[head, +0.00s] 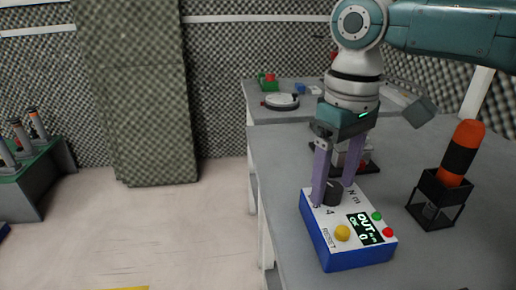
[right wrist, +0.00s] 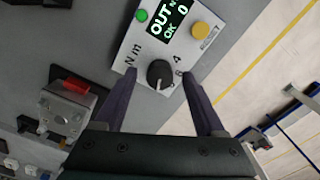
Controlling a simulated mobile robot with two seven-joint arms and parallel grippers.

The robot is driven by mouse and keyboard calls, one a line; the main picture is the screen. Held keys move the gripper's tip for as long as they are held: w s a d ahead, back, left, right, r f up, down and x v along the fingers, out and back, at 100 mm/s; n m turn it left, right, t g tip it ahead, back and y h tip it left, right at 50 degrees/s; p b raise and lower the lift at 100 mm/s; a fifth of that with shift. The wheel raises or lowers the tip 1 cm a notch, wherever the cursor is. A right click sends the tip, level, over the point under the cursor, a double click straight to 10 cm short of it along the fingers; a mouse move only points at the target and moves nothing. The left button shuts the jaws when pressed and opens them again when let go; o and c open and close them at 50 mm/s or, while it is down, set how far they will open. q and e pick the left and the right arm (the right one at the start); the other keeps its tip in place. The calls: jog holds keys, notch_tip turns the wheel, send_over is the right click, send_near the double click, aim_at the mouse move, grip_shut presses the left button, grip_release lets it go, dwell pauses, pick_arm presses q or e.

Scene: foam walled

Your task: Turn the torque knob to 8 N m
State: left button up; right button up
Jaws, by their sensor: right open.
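The torque box (head: 352,256) is blue with a white top and sits on the grey bench. Its black torque knob (head: 332,190) is partly hidden behind my right gripper in the head view. The knob also shows in the right wrist view (right wrist: 160,73), with a white pointer mark and printed numbers beside it. The display (head: 364,228) reads OUT, OK and 0. My right gripper (head: 335,198) points down at the knob, fingers open. In the right wrist view the fingers stand on either side of the knob, with gaps between. My left gripper is not in view.
A black holder with an orange and black tool (head: 461,152) stands right of the box. A device with a grey block (right wrist: 72,102) lies behind the knob. A yellow button (head: 342,233), green button (head: 377,216) and red button (head: 388,232) are on the box.

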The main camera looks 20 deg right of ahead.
jog(key=shift+f, duration=0.2)
jog(key=shift+c, duration=0.3)
grip_shut()
